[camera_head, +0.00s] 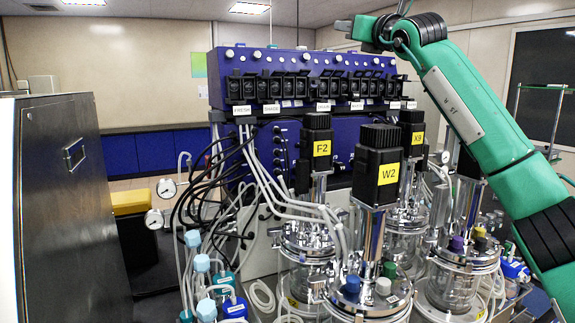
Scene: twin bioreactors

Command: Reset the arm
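My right arm (492,128), green with black joint bands, comes in from the right edge. It rises over the vessels to the top of the camera_head view and bends left there. At its end, a small grey part of my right gripper (343,25) shows, high in front of the back wall and above the purple control unit. It is too small and edge-on to tell whether it is open or shut. It is apart from the vessels and the unit. My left arm and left gripper are not in view.
A purple control unit (300,62) with black pump heads stands at the back. Glass bioreactors with black motors labelled F2 (321,148), W2 (388,174) and X3 (417,138) crowd the centre. Tubes and blue-capped bottles (202,263) stand front left. A dark cabinet (68,205) stands left.

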